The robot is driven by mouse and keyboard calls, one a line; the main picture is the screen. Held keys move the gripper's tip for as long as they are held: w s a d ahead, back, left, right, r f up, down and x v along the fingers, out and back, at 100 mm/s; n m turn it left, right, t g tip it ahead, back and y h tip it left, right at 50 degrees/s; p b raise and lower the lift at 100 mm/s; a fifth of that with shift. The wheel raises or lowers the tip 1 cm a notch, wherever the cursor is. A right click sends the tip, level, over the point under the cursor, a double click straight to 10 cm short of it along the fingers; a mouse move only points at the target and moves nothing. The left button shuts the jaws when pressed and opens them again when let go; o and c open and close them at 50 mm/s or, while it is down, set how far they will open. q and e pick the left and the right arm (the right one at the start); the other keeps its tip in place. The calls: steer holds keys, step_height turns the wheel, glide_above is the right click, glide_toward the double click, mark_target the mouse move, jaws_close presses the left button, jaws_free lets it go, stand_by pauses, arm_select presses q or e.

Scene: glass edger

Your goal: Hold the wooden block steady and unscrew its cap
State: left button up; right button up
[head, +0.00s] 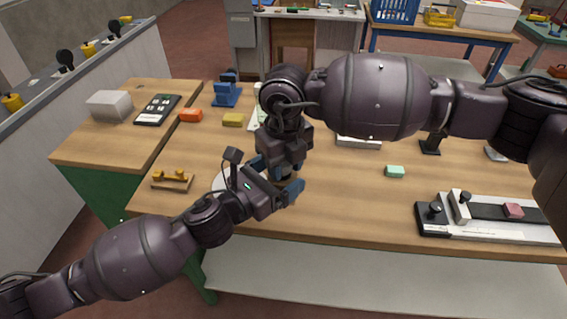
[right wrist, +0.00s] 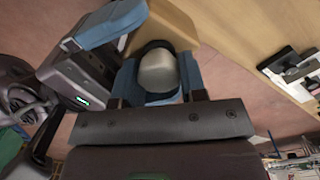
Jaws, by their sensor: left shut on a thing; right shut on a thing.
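The wooden block (right wrist: 165,22) shows in the right wrist view as a tan body beyond its cap. The cap (right wrist: 158,72) is a pale, rounded piece with a dark band around it. My right gripper (right wrist: 158,84) is shut on the cap, one blue finger on each side. In the head view, my right gripper (head: 284,163) points down from above and hides most of block and cap. My left gripper (head: 276,177) comes in from the lower left and is shut on the block. One of its blue fingers lies beside the block in the right wrist view.
A white round plate (head: 226,182) lies behind my left gripper. A small wooden rack (head: 172,180) stands to the left. The table's front middle is clear.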

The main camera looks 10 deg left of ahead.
steer(key=n, duration=0.7)
steer(key=shift+w, duration=0.1)
steer(key=n, duration=0.7)
steer(key=shift+w, duration=0.15)
steer(key=o, duration=1)
steer(key=shift+r, duration=0.1)
